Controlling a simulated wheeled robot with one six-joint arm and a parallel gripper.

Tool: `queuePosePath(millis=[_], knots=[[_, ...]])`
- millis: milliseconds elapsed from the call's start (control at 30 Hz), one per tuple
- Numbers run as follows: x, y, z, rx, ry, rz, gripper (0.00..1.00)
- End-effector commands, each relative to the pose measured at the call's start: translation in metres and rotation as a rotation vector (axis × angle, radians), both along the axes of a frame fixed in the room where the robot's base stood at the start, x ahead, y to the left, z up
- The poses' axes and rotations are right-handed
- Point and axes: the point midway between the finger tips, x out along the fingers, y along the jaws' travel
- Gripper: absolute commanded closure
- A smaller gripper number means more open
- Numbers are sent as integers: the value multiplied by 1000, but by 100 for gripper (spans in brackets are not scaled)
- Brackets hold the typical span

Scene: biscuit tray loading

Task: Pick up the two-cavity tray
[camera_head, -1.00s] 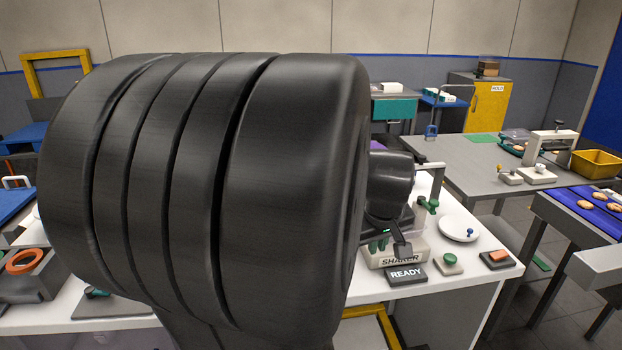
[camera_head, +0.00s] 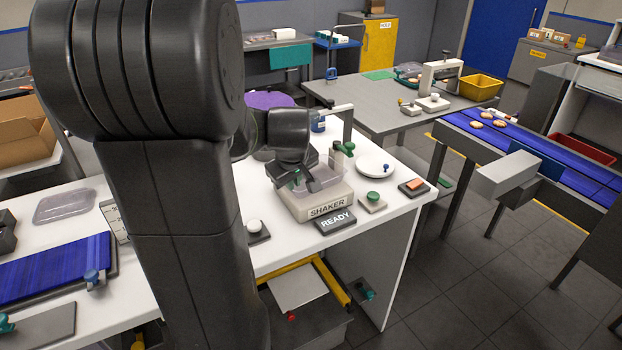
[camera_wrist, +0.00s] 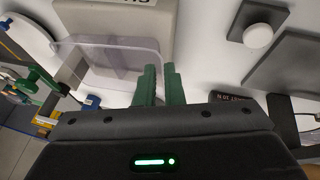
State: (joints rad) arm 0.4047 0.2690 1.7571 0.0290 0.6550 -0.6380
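A clear tray with a divider (camera_wrist: 105,62) lies left of the green fingertips in the wrist view. In the head view this clear tray (camera_head: 330,188) shows at the shaker (camera_head: 318,207), partly hidden by my wrist. My gripper (camera_wrist: 160,72) has its two green fingers close together at the tray's right edge, with a narrow gap between them. The edge seems to line up with that gap; whether the fingers press on it is unclear. In the head view my gripper (camera_head: 305,183) is over the shaker. Another clear tray (camera_head: 65,205) lies at the left of the white table.
A blue mat (camera_head: 50,265) lies left. My arm blocks the middle of the head view.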

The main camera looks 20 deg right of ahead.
Motion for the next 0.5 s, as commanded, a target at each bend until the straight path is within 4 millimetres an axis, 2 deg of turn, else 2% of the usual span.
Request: queuePosePath(millis=[333, 500], knots=[[18, -7, -35, 2, 5, 0, 92], [22, -8, -44, 1, 2, 0, 92]])
